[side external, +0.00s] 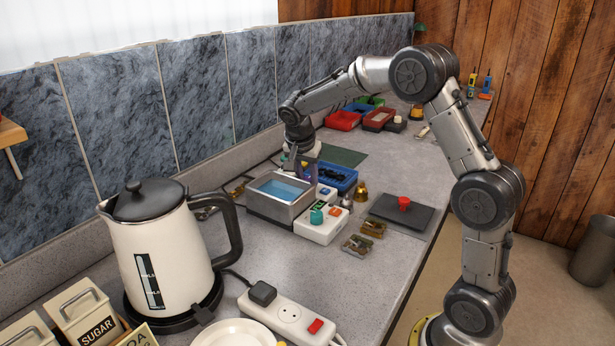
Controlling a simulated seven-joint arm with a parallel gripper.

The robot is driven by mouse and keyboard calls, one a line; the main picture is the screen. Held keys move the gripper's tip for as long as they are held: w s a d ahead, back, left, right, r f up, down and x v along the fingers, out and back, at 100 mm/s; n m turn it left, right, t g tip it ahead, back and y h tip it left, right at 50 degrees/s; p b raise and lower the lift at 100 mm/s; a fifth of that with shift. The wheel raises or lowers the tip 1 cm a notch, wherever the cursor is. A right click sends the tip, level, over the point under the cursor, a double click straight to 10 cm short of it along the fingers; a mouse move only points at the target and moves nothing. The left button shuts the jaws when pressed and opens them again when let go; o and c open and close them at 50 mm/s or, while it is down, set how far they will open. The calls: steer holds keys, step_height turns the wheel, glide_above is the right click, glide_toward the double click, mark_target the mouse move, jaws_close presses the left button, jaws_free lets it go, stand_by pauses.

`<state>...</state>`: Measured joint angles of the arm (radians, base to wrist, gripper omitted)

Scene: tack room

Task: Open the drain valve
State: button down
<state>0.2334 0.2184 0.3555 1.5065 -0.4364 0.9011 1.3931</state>
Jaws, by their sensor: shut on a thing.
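A metal tank (262,208) holding blue liquid (280,190) stands on the counter near the middle of the side external view. A white control unit (322,232) with a teal knob (317,216) adjoins its right side. My gripper (303,172) points down at the tank's far right corner, its fingers shut on a small part there. I take that part to be the drain valve, but the fingers and the tank mostly hide it. I cannot tell which way its handle is turned.
A blue bin (338,178) stands close behind the tank. A brass bell-shaped piece (361,192) and a dark plate with a red knob (403,204) lie to the right. A white kettle (160,245) and power strip (290,318) are in front.

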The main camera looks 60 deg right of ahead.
stand_by(0.5)
steer(key=c, duration=0.9)
jaws_free()
steer(key=shift+o, duration=0.2)
steer(key=shift+r, duration=0.1)
steer(key=v, duration=1.3)
steer(key=shift+a+r, duration=0.15)
steer(key=shift+r, duration=0.2)
